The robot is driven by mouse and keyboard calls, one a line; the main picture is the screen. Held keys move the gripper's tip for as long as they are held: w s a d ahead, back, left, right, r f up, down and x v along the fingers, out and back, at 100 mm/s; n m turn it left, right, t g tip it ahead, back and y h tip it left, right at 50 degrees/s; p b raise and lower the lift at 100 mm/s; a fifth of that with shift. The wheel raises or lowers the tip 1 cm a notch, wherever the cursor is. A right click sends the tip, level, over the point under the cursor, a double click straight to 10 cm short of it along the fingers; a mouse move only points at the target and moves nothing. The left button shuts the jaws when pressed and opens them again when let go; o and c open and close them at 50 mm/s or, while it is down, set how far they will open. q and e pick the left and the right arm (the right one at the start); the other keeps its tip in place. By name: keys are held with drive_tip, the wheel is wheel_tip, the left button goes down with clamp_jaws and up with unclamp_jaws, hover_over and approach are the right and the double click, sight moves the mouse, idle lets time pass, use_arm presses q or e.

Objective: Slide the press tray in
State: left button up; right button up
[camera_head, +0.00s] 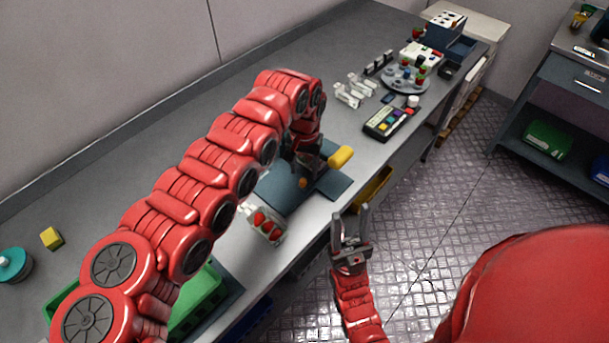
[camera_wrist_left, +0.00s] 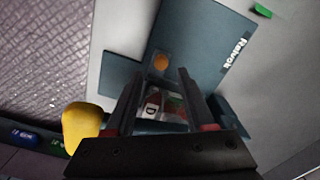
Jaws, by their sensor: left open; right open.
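The press is mostly hidden behind my left arm and hand in the head view; a yellow handle (camera_head: 341,157) sticks out there and also shows in the left wrist view (camera_wrist_left: 82,126). A dark blue-grey plate (camera_head: 283,192), marked "Rework" in the left wrist view (camera_wrist_left: 207,40), lies on the bench. An orange knob (camera_head: 303,183) sits by my left gripper (camera_head: 308,165). My left gripper is open. My right gripper (camera_head: 350,222) is open and empty, off the bench's front edge.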

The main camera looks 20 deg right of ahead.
use_arm(q)
wheel_tip(320, 180, up, 14)
drive_tip(key=b, duration=0.3)
